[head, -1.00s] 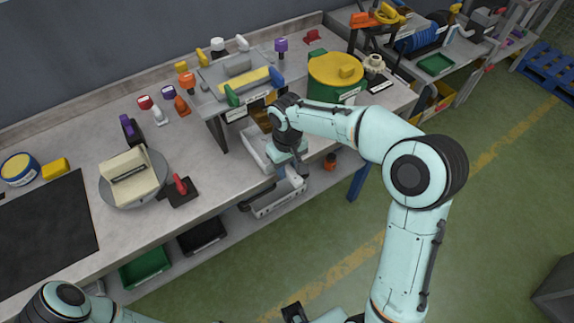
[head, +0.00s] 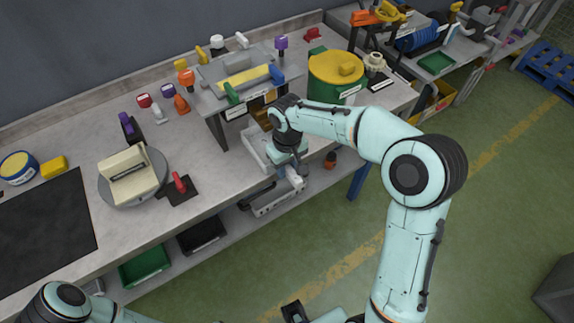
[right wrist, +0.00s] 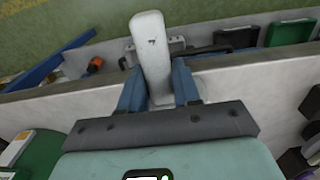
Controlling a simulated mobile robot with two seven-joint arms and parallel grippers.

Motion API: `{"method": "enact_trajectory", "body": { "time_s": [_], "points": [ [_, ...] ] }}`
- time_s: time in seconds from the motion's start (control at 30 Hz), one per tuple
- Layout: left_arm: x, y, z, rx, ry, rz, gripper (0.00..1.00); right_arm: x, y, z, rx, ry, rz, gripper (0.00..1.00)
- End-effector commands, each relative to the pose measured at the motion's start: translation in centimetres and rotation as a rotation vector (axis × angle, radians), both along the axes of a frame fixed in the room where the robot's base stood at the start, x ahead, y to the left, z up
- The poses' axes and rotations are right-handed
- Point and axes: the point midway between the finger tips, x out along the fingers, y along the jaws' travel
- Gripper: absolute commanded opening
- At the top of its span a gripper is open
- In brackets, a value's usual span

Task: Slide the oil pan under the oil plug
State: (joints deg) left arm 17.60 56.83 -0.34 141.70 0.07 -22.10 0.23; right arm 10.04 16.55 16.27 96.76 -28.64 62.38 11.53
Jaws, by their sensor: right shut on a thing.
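The pale grey oil pan (head: 254,156) is a shallow tray on the bench's front edge, below the grey stand (head: 213,97). My right arm and gripper partly cover it. My right gripper (head: 297,178) is at the pan's front, beyond the bench edge. In the right wrist view its blue fingers (right wrist: 158,88) are closed on both sides of the pan's whitish handle (right wrist: 152,50). An amber-brown block (head: 262,117) shows under the stand. I cannot make out the oil plug itself.
A green drum with a yellow lid (head: 337,72) stands right of the stand. A turntable (head: 151,186) and a red-handled lever (head: 181,187) are left of the pan. Trays, including a green one (head: 144,270), sit on the lower shelf. Bare bench lies between lever and stand.

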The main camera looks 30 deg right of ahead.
Motion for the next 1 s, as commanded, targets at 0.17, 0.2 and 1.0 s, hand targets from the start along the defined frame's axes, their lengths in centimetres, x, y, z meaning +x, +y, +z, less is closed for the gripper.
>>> {"method": "enact_trajectory", "body": {
  "time_s": [0.17, 0.2, 1.0],
  "points": [
    [0.0, 0.0, 0.0, 0.000, 0.000, 0.000, 0.43, 0.0, 0.0, 0.0, 0.000, -0.001, 0.000, 0.62],
    [0.0, 0.0, 0.0, 0.000, 0.000, 0.000, 0.43, 0.0, 0.0, 0.0, 0.000, -0.001, 0.000, 0.62],
    [0.9, 0.0, 1.7, 0.000, -0.010, 0.000, 0.43, 0.1, 0.0, 10.7, 0.000, -0.005, 0.000, 0.62]
  ]
}}
